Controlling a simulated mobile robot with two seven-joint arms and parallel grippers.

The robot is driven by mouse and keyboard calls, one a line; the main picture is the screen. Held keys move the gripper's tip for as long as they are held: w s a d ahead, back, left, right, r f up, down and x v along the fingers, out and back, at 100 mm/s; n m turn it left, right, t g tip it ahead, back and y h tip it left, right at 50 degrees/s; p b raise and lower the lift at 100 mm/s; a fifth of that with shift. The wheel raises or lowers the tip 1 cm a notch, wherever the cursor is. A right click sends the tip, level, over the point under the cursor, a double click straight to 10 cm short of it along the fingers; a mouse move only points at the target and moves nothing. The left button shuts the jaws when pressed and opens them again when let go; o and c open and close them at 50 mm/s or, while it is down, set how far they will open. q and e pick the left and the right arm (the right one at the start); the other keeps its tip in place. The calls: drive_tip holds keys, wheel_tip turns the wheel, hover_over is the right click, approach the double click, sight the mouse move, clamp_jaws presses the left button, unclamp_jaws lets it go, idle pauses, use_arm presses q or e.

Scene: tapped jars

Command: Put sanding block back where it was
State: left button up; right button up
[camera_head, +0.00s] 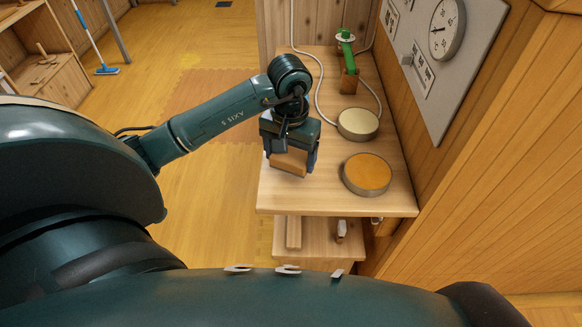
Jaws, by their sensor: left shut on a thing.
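My left gripper (290,160) points down over the left part of the wooden bench (300,203). It is shut on a brown block (289,163), which looks like the sanding block. The gripper's body and fingers hide part of the block. I cannot tell whether the block touches the bench top or hangs just above it. My right gripper is not in view.
A round orange-topped tin (367,174) stands right of the gripper, with a pale-topped one (358,124) behind it. A green-handled item (346,45) is at the bench's back. A grey dial panel (440,55) hangs on the right wall. The bench's front middle is clear.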

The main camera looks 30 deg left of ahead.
sight(290, 167)
use_arm(q)
wheel_tip(290, 167, down, 4)
drive_tip(key=shift+f, duration=0.1)
drive_tip(key=o, duration=0.9)
